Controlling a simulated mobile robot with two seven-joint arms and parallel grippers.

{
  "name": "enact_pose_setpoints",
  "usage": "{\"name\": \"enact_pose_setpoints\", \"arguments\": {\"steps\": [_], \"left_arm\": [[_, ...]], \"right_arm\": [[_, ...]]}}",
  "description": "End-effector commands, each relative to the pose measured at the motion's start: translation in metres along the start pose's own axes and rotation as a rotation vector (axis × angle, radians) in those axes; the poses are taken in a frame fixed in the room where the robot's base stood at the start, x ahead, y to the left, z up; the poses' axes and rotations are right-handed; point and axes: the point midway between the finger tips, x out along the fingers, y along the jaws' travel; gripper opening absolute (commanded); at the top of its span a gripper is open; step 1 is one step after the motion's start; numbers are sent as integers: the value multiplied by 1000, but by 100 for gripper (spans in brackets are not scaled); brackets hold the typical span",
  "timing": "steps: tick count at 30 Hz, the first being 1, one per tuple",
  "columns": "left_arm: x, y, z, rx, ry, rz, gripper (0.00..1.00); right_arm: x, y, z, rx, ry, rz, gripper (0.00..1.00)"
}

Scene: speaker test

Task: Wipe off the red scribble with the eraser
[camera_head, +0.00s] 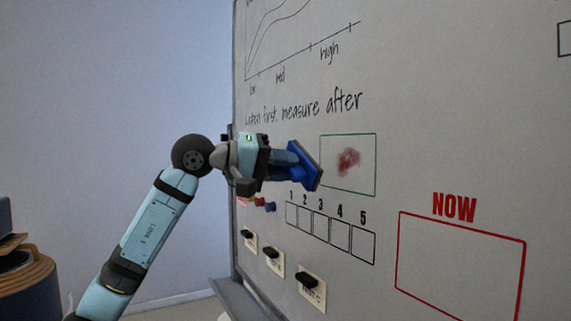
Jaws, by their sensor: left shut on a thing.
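The red scribble (348,161) is a smudged red patch inside a green-outlined box (375,176) on the whiteboard (400,110). My left gripper (284,163) is shut on a blue eraser (306,167). The eraser is tilted, just left of the green box, with its dark face toward the board's right side. I cannot tell whether it touches the board. The gripper's fingers are partly hidden behind the wrist and the eraser. My right gripper is not in view.
Below the eraser is a row of numbered boxes (331,232). A red NOW box (460,268) is at right. A brown round object (28,285) stands at far left.

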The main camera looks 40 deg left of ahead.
Motion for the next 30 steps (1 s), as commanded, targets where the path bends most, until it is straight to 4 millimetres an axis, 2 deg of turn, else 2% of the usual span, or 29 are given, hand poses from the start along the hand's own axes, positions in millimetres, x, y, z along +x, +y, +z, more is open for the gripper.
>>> {"name": "enact_pose_setpoints", "arguments": {"steps": [8,21,30], "left_arm": [[4,1,-3,15,-7,2,2],[46,2,-14,14,-7,3,2],[58,0,-15,15,-7,2,2]], "right_arm": [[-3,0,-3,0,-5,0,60],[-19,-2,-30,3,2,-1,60],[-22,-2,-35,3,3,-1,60]]}}
